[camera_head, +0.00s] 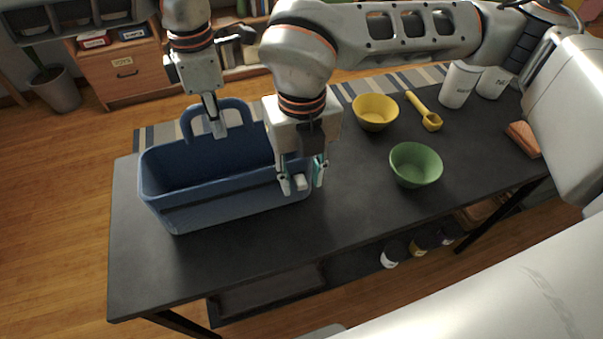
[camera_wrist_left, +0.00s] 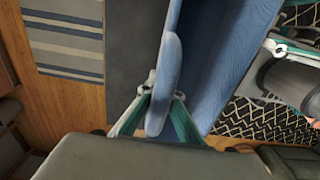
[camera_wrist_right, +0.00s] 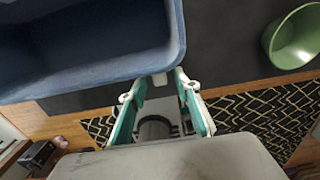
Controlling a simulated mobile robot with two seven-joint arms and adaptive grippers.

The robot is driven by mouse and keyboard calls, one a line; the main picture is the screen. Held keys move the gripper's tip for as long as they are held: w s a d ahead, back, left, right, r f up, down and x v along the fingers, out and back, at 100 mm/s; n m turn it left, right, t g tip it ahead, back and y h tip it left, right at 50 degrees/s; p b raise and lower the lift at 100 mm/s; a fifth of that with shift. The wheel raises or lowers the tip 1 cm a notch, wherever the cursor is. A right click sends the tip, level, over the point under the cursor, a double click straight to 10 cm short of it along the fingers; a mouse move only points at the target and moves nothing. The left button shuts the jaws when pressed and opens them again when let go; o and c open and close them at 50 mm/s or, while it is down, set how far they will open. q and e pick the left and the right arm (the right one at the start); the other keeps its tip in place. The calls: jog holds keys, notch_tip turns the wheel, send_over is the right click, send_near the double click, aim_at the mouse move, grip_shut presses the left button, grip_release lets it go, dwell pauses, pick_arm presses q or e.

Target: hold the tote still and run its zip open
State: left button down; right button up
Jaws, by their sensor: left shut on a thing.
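The blue tote (camera_head: 225,206) stands on the dark table with its top open, showing its inside. Its handle (camera_head: 241,106) rises at the back. My left gripper (camera_head: 214,124) is shut on the handle; the left wrist view shows the handle (camera_wrist_left: 168,68) between its fingers. A small pale tab, seemingly the zip pull (camera_head: 300,183), is at the tote's right end. My right gripper (camera_wrist_right: 154,85) is there, its fingers apart on either side of the tab (camera_wrist_right: 160,79), with a visible gap. The far right corner of the tote is hidden behind my right gripper in the head view.
A yellow bowl (camera_head: 375,112), a green bowl (camera_head: 416,165) and a yellow scoop (camera_head: 425,112) are right of the tote. White canisters (camera_head: 460,84) and a reddish-brown block (camera_head: 523,139) are farther right. The table's front (camera_head: 235,262) is clear.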

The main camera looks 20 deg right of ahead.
grip_shut()
jog(key=a, duration=0.9)
jog(key=shift+a, duration=0.1)
grip_release()
notch_tip(320, 180, up, 12)
dwell(0.6)
